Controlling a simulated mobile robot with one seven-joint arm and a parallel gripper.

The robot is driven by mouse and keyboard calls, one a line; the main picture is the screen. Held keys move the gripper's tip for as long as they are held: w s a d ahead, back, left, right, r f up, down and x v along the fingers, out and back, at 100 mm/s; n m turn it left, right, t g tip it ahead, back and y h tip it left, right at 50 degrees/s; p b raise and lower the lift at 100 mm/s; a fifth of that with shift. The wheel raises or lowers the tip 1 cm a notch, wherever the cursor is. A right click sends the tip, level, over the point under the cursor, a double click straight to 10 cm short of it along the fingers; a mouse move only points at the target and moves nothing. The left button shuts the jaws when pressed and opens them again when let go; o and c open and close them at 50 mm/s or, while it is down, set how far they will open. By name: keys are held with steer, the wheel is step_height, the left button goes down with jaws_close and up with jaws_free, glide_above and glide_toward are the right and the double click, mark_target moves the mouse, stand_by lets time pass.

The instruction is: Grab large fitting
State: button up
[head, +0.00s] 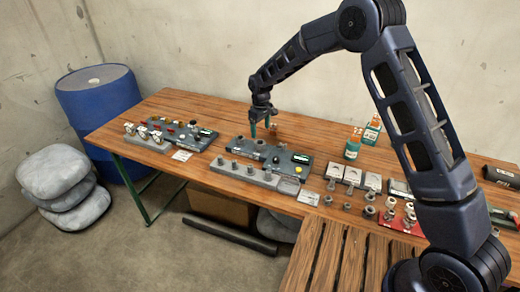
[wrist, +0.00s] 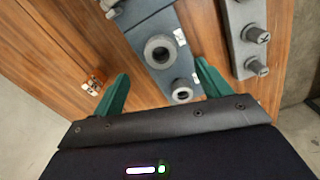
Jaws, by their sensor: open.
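In the wrist view, a large round grey fitting (wrist: 159,51) with a dark open bore sits on a grey board (wrist: 140,22). A smaller ring-shaped fitting (wrist: 182,91) sits on the same board, nearer my gripper. My gripper (wrist: 161,68) is open and empty, its green fingers spread on either side of the board in this view. In the head view, my gripper (head: 262,124) hangs above the table behind the grey board (head: 305,172). I cannot tell the exact height of the fingers above the fittings.
A grey strip with several pegs (wrist: 245,38) lies beside the board, also seen in the head view (head: 232,172). A small brass-coloured piece (wrist: 93,82) lies on the wooden table.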

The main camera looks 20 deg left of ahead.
mark_target(260, 143)
step_height(260, 143, down, 9)
steer(key=shift+a+r, duration=0.15)
steer(key=c, duration=1.1)
